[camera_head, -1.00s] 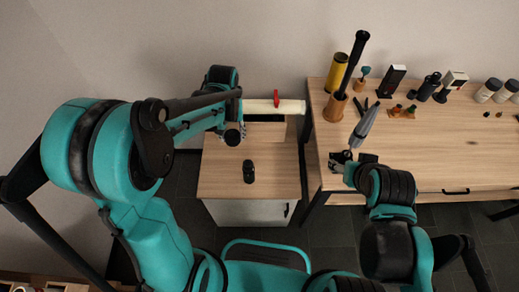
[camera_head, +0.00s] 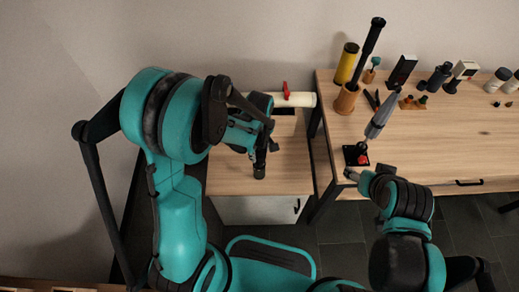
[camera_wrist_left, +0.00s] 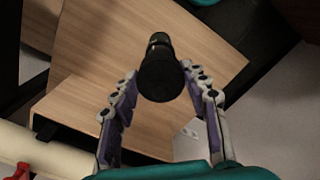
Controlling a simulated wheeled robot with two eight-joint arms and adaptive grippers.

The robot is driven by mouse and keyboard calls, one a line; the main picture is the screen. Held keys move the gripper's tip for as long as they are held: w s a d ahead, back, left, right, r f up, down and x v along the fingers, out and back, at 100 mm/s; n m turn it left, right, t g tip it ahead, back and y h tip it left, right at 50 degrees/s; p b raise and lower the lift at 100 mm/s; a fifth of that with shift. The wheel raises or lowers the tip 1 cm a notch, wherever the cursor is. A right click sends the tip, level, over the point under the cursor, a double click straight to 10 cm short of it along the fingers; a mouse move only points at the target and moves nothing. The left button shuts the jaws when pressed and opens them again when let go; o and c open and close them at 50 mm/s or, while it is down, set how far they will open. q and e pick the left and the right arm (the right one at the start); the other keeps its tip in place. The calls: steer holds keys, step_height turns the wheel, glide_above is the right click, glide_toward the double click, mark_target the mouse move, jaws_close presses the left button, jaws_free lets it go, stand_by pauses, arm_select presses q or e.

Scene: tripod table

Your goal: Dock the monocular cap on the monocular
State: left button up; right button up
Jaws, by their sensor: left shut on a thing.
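My left gripper (camera_head: 261,160) is over the low wooden cabinet and shut on a dark round piece, which I take for the monocular cap (camera_wrist_left: 160,80). In the left wrist view its black face sits between the two fingers. The black monocular (camera_head: 259,173) is on the cabinet top just below the gripper, partly hidden by it. In the left wrist view a ringed black end (camera_wrist_left: 159,41) shows beyond the cap. I cannot tell whether cap and monocular touch. My right gripper (camera_head: 367,172) is by the front edge of the right table; its jaws are unclear.
A cream roll with a red clip (camera_head: 295,99) lies behind the low cabinet top (camera_head: 225,175). The right table (camera_head: 430,140) carries a yellow cylinder (camera_head: 347,62), a tan cup (camera_head: 346,100) with a black tube, a grey pointed tool (camera_head: 379,120) and several small items.

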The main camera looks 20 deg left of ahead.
mark_target(260, 153)
arm_select(q)
steer(key=shift+f+b, duration=0.75)
steer(key=shift+f, duration=0.65)
steer(key=shift+d, duration=0.1)
stand_by(0.3)
steer(key=shift+f+b, duration=0.65)
steer(key=shift+b, duration=0.2)
steer(key=o, duration=0.5)
steer(key=shift+o, duration=0.2)
steer(key=shift+r, duration=0.15)
step_height(260, 153, up, 11)
steer(key=p, duration=0.8)
steer(key=shift+s, duration=0.1)
